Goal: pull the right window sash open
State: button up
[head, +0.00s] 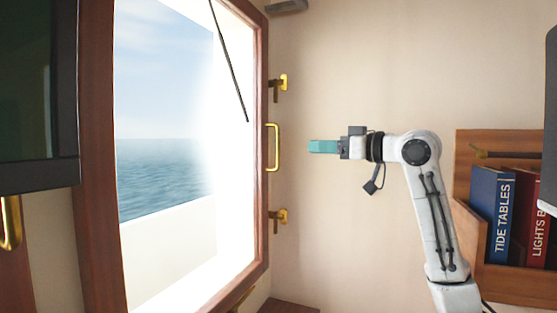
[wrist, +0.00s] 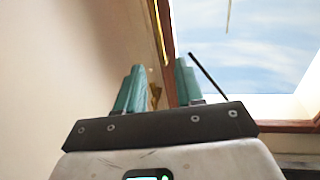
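The right window sash has a reddish-brown wooden frame (head: 261,120) around bright glass. A vertical brass pull handle (head: 272,147) is fixed on its right stile. Brass latches, one above (head: 280,84) and one below (head: 280,216), sit along the same edge. My gripper (head: 322,147), with teal fingers, is level with the handle, to its right and apart from it in the picture. In the wrist view the two fingers (wrist: 158,88) stand apart with nothing gripped. The wooden frame (wrist: 166,40) and a brass part (wrist: 155,95) show beyond the gap.
A dark monitor (head: 38,95) covers the left side, with another brass handle (head: 11,223) below it. A wooden book rack (head: 515,285) with blue (head: 491,215) and red (head: 520,215) books is at right. A black wiper arm (head: 230,65) crosses the glass. The wall around my gripper looks bare.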

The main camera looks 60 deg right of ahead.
jog(key=w+d+p, duration=0.1)
jog(key=w+p, duration=0.1)
jog(key=w, duration=0.8)
jog(key=shift+w+d, duration=0.2)
jog(key=shift+w, duration=0.2)
grip_shut()
dwell(1.0)
